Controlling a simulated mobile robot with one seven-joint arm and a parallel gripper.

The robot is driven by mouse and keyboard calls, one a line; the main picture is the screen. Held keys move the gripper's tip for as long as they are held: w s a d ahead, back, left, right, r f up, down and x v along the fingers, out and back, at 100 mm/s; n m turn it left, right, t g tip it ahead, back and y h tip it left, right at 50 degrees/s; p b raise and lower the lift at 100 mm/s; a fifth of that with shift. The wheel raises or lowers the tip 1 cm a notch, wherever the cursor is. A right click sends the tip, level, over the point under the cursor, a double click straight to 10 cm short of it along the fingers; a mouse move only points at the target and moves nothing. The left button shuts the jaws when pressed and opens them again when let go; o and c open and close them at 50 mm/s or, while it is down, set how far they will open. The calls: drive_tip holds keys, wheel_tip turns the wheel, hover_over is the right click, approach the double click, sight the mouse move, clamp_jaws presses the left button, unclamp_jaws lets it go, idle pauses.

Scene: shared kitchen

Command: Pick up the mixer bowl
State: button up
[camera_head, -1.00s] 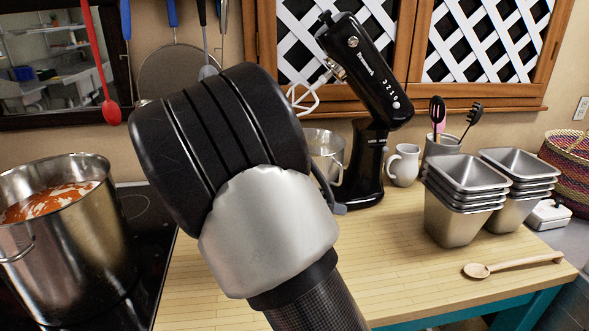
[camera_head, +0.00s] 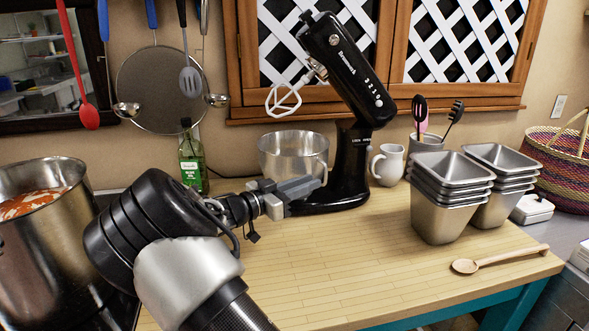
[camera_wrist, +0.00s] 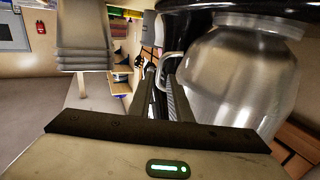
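The mixer bowl (camera_head: 292,150) is a shiny metal bowl on the black stand mixer (camera_head: 352,120), whose head is tilted up. In the wrist view the bowl (camera_wrist: 240,80) fills the right side, with a thin loop handle (camera_wrist: 170,58) on its left. My gripper (camera_head: 300,196) is low in front of the bowl, its grey fingers pointing right. In the wrist view my gripper (camera_wrist: 160,78) shows a narrow gap between its fingers, with the tips close to the handle. I cannot tell whether the handle is between them. The fingers partly hide the bowl's lower part.
A large pot (camera_head: 40,240) of red food stands on the stove at left. An oil bottle (camera_head: 191,158) stands behind my arm. A white pitcher (camera_head: 388,164), stacked metal tins (camera_head: 448,205) and a wooden spoon (camera_head: 500,260) are at right. The front middle of the wooden counter (camera_head: 350,270) is clear.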

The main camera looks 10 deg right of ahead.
sight(325, 178)
drive_tip(key=shift+f+x, duration=0.15)
drive_tip(key=shift+x, duration=1.55)
drive_tip(key=shift+f+x, duration=0.1)
drive_tip(key=shift+x, duration=1.65)
clamp_jaws()
drive_tip(key=shift+s, duration=0.1)
drive_tip(key=shift+r, duration=0.1)
